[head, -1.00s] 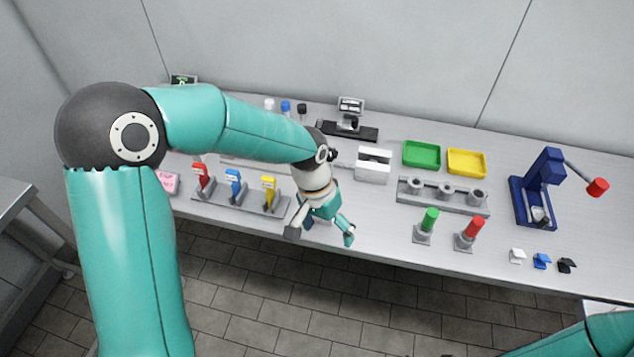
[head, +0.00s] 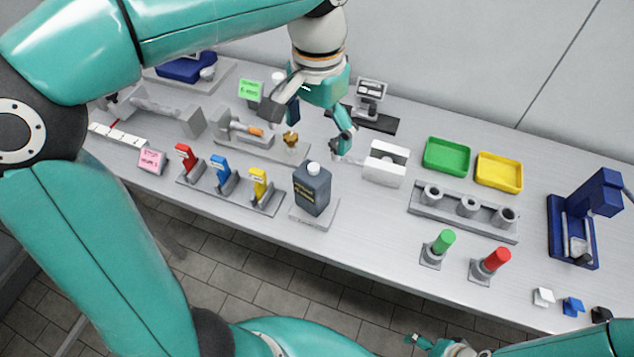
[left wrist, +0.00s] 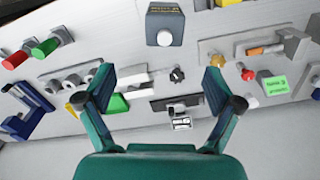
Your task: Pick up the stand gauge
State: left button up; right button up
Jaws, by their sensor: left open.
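The likely stand gauge, a small grey unit with a display (head: 371,89) on a black base (head: 378,122), stands at the back of the bench. It also shows in the left wrist view (left wrist: 181,121), just beyond and between the fingers. My left gripper (head: 308,124) is open and empty above the bench, to the left of the gauge in the head view. Its two fingers are spread wide in the left wrist view (left wrist: 160,82).
A white block (head: 385,165) stands in front of the gauge, with green (head: 447,157) and yellow (head: 499,172) trays to its right. A dark bottle (head: 312,190) stands near the front edge. A small brown-topped part (head: 291,140) sits below my left gripper.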

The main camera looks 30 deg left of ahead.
aim_at(314, 168)
pick_arm(q)
jog(key=f, duration=1)
jog(key=shift+s+a+f+b, duration=0.2)
jog(key=shift+a+b, duration=0.05)
jog(key=shift+b, duration=0.1)
notch_tip(314, 168, down, 5)
jog(key=shift+s+a+f, duration=0.1)
jog(key=shift+s+a, duration=0.05)
jog(key=c, duration=1.4)
jog(key=shift+r, duration=0.2)
